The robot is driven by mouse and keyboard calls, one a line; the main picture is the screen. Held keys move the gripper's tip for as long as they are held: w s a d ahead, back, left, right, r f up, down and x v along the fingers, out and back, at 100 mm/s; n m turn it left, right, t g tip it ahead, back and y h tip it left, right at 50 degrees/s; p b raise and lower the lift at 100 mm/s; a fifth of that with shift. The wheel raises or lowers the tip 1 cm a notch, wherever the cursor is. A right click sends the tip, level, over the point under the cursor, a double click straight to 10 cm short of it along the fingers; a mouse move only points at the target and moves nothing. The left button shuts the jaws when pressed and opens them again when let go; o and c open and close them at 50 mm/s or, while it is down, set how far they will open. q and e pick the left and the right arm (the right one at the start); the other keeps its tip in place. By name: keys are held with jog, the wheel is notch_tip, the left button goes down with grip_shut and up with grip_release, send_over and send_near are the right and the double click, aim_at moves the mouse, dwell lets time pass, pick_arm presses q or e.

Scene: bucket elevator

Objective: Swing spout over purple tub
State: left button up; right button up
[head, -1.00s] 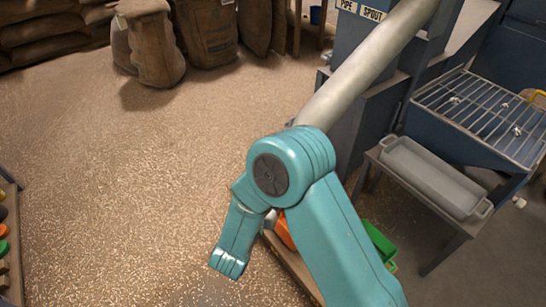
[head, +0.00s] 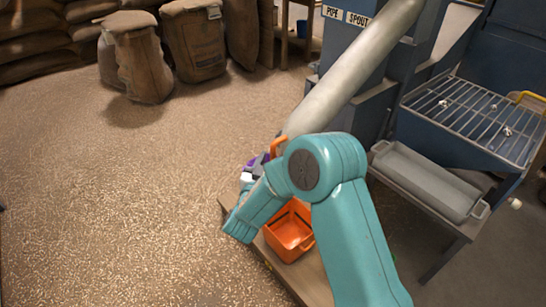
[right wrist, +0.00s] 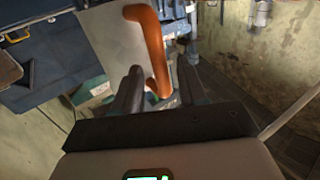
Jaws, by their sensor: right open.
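The grey spout pipe (head: 345,85) slopes down from the upper right, and its lower end is behind my right arm. An orange handle (head: 279,145) is at its lower end. In the right wrist view, the handle (right wrist: 150,45) reaches down between the two dark fingers of my right gripper (right wrist: 158,88), which is open; I cannot tell whether they touch. In the head view, my right gripper (head: 260,163) is partly hidden by its arm. A purple patch (head: 250,163) beside it looks like the purple tub, mostly hidden. My left gripper is out of view.
An orange tub (head: 288,236) stands on a low wooden board (head: 300,275) below my right arm. A grey tray (head: 428,180) and a wire grate (head: 480,115) are at the right. Sacks (head: 145,65) stand at the back left.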

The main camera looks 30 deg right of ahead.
jog(key=shift+x, duration=1.35)
grip_shut()
jog(key=shift+w, duration=0.1)
